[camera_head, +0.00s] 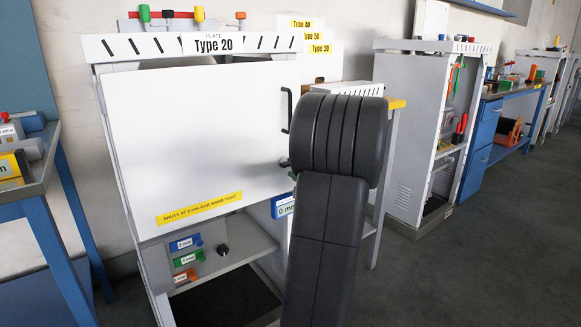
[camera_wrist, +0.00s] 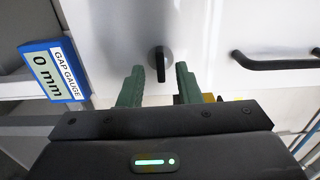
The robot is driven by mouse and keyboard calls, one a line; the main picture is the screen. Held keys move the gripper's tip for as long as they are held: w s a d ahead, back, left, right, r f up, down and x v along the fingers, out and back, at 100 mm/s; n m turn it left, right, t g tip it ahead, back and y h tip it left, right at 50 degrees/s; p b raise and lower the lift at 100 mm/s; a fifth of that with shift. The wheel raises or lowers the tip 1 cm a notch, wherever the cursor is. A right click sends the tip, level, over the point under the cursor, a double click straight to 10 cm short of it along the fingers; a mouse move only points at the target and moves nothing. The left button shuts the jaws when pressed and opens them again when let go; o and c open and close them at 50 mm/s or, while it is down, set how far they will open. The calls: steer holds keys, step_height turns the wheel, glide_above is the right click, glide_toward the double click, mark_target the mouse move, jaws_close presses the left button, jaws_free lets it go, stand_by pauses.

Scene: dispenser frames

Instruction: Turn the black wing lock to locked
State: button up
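The black wing lock (camera_wrist: 161,64) is on the white door (camera_wrist: 205,25) in the wrist view. Its wing runs up and down in that picture. My gripper (camera_wrist: 158,86) has two green fingers spread apart, one on each side below the wing. The gripper is open, and the lock lies ahead of the gap between the fingertips; I see no contact. In the head view the white door (camera_head: 205,130) is shut or nearly shut, and my dark arm hides most of the area around the lock.
A black handle (camera_wrist: 275,62) is right of the lock in the wrist view. A blue gap gauge (camera_wrist: 52,72) reading 0 mm is to the left. A yellow label (camera_head: 199,208) is on the door. Open shelves (camera_head: 215,262) lie below. Another cabinet (camera_head: 425,125) stands at the right.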

steer(key=p+v, duration=0.1)
steer(key=v, duration=1)
steer(key=shift+s, duration=0.1)
steer(key=b+x, duration=0.1)
steer(key=x, duration=1.2)
steer(key=shift+w+a, duration=0.15)
steer(key=shift+w, duration=0.15)
steer(key=m+p, duration=0.1)
steer(key=p, duration=0.1)
steer(key=m+p, duration=0.1)
steer(key=p, duration=0.1)
steer(key=shift+r, duration=0.3)
stand_by(0.9)
steer(key=m+p, duration=0.1)
steer(key=p, duration=0.1)
steer(key=shift+p, duration=0.4)
